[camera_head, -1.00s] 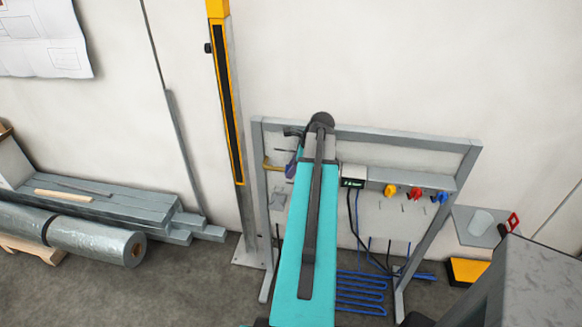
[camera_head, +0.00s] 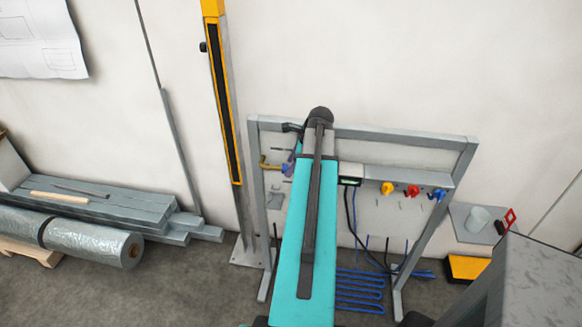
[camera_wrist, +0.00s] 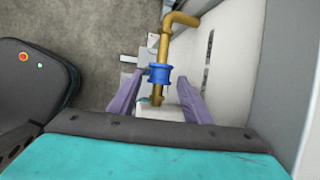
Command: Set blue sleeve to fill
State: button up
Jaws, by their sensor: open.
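The blue sleeve (camera_wrist: 160,74) is a short spool-like collar around a brass pipe (camera_wrist: 162,48) in the wrist view. The pipe bends to the right at its far end. My gripper (camera_wrist: 159,80) is open, with one purple finger on each side of the pipe near the sleeve. I cannot tell whether either finger touches the sleeve. In the head view the brass pipe (camera_head: 271,164) shows at the left of the frame panel, beside my gripper (camera_head: 289,167).
A grey metal frame (camera_head: 400,138) stands against the wall. It carries yellow (camera_head: 388,187), red (camera_head: 412,190) and blue (camera_head: 437,195) knobs and a small display box (camera_head: 350,181). Blue tubing (camera_head: 360,290) lies below. A yellow-black column (camera_head: 225,105) stands left.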

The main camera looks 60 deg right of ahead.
jog(key=b+v, duration=0.2)
jog(key=v, duration=1)
jog(key=shift+s+r, duration=0.15)
dwell(0.4)
